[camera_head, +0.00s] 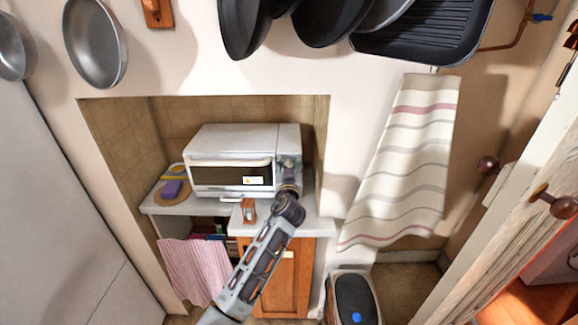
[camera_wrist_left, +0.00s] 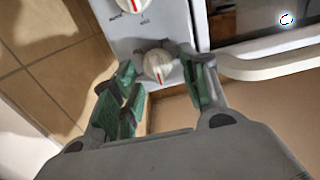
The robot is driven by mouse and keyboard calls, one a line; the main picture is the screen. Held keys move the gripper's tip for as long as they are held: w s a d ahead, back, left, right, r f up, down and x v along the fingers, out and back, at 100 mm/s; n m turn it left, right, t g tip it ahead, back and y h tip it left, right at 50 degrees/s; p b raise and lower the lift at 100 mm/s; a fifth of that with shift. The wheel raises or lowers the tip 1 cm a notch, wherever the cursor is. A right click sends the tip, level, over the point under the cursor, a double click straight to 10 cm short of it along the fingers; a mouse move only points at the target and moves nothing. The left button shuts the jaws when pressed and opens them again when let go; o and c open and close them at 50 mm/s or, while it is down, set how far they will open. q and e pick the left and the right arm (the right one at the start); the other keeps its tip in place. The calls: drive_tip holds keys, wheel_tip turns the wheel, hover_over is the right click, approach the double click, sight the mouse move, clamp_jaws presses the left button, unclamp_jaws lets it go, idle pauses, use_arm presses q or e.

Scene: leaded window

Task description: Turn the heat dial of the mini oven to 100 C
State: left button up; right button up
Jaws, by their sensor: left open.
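The mini oven (camera_head: 232,140) is a white box on the counter in the tiled niche, its door on the left and its control panel on the right. My left gripper (camera_head: 290,183) is in front of this panel. The left wrist view shows two white dials with red pointer lines. The nearer dial (camera_wrist_left: 158,66) lies between the fingertips of my open left gripper (camera_wrist_left: 160,82), with no clear contact. The other dial (camera_wrist_left: 132,4) is cut off by the top edge. I cannot tell which one sets the heat, and the scale marks are too small to read. My right gripper is not in view.
The oven's door handle (camera_wrist_left: 270,66) runs close beside the fingers. A small wood-framed object (camera_head: 248,210) stands on the counter below. A purple sponge (camera_head: 172,189) lies on a board at left. Pans (camera_head: 245,25) hang above, and a striped towel (camera_head: 405,165) hangs right.

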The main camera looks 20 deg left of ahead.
use_arm(q)
drive_tip(key=c, duration=0.9)
drive_tip(key=shift+o, duration=0.2)
drive_tip(key=shift+m, duration=0.3)
